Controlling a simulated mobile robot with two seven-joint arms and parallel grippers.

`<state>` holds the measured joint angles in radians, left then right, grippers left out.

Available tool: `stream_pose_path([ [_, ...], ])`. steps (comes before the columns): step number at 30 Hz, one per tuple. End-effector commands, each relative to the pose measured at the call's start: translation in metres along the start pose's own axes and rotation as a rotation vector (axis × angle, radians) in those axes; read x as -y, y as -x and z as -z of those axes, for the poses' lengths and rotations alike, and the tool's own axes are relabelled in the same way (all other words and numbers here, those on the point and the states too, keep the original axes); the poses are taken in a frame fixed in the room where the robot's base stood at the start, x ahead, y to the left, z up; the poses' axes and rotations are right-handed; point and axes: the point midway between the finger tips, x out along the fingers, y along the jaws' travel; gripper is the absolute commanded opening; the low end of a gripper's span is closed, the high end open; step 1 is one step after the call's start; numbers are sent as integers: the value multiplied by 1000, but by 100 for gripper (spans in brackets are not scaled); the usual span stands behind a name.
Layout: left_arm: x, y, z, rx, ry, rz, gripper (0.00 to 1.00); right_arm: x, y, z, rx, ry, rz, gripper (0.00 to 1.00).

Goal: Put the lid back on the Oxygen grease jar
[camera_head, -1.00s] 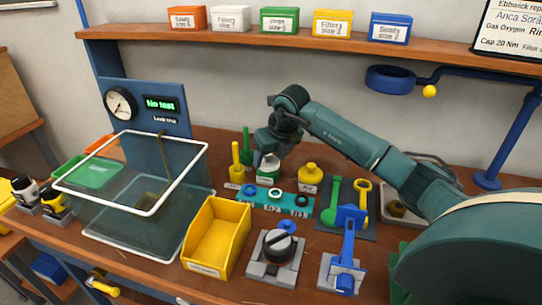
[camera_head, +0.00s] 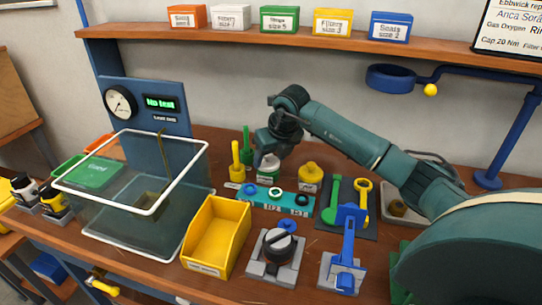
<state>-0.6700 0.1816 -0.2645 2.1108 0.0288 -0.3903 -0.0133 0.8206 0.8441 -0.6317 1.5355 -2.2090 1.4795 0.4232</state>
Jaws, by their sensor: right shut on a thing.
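The grease jar (camera_head: 268,175), with a green band, stands on the bench behind the teal tray, between the green and yellow upright tools and the yellow jar. My right gripper (camera_head: 268,157) is directly above it, shut on the white lid (camera_head: 268,162). The lid is at the jar's mouth; whether it is seated or slightly above I cannot tell at this size. The fingertips are small and partly hidden by the wrist. My left gripper is not in view.
A yellow jar (camera_head: 311,177) stands right of the grease jar. The teal tray (camera_head: 262,202) with rings lies in front. A yellow bin (camera_head: 217,236), a clear tank (camera_head: 130,222) and a gauge panel (camera_head: 147,115) stand left. Green and yellow wrenches (camera_head: 333,197) lie right.

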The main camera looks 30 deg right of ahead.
Motion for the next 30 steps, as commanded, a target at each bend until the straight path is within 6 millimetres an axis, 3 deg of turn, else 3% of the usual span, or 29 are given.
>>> stream_pose_path([
  [14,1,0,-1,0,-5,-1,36,0,0,0,0,0,0,34],
  [15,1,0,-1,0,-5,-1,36,0,0,0,0,0,0,60],
  [24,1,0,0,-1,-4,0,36,0,0,0,0,0,0,84],
  [30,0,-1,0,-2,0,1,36,0,-1,0,-1,0,0,88],
])
